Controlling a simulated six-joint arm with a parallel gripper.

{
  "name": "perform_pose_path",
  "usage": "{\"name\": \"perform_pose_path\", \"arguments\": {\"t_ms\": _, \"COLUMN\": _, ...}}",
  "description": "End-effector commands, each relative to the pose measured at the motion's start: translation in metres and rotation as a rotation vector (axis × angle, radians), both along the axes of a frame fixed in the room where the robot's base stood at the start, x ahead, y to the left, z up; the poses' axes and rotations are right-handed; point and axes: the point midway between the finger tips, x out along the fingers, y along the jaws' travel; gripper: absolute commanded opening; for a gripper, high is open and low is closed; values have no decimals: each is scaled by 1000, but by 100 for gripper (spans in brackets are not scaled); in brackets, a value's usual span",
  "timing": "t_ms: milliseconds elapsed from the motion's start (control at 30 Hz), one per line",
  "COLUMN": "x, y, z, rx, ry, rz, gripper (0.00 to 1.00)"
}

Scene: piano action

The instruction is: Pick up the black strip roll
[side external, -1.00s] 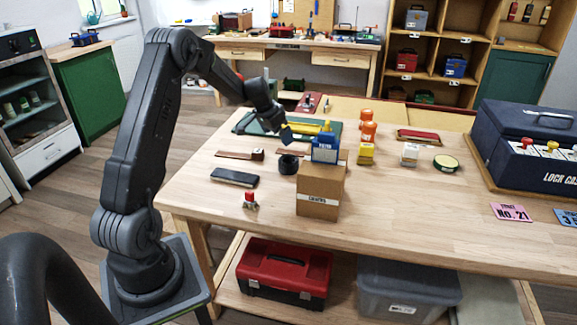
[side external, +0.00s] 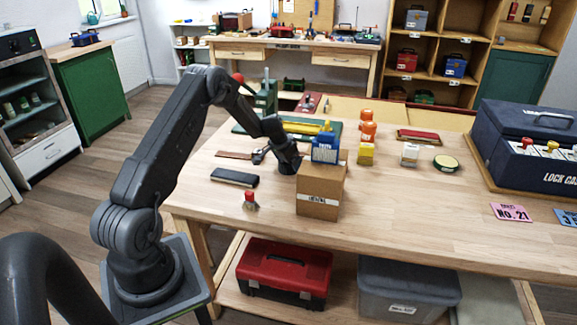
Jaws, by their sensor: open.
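The black strip roll (side external: 287,170) lies on the wooden workbench, just left of the brown cardboard box, and shows only as a dark shape below my gripper. My gripper (side external: 285,161) is low over the roll, its jaws open. Gripper and roll are both dark and overlap, so I cannot tell whether the fingers are around the roll or just above it.
The cardboard box (side external: 321,187), with a blue container (side external: 325,150) on top, stands close to the right of my gripper. A flat black case (side external: 234,178) and a small red-topped item (side external: 250,199) lie to the left and front. Bench room is clear front right.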

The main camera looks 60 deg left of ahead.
Motion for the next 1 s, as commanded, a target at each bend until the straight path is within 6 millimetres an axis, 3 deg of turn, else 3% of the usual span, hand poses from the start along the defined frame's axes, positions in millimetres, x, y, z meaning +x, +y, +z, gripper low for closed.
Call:
{"name": "perform_pose_path", "arguments": {"t_ms": 300, "x": 2, "y": 0, "z": -6, "rx": 1, "ry": 0, "rz": 0, "gripper": 100}}
{"name": "perform_pose_path", "arguments": {"t_ms": 800, "x": 2, "y": 1, "z": -5, "rx": 1, "ry": 0, "rz": 0, "gripper": 53}}
{"name": "perform_pose_path", "arguments": {"t_ms": 1000, "x": 2, "y": 1, "z": -5, "rx": 1, "ry": 0, "rz": 0, "gripper": 53}}
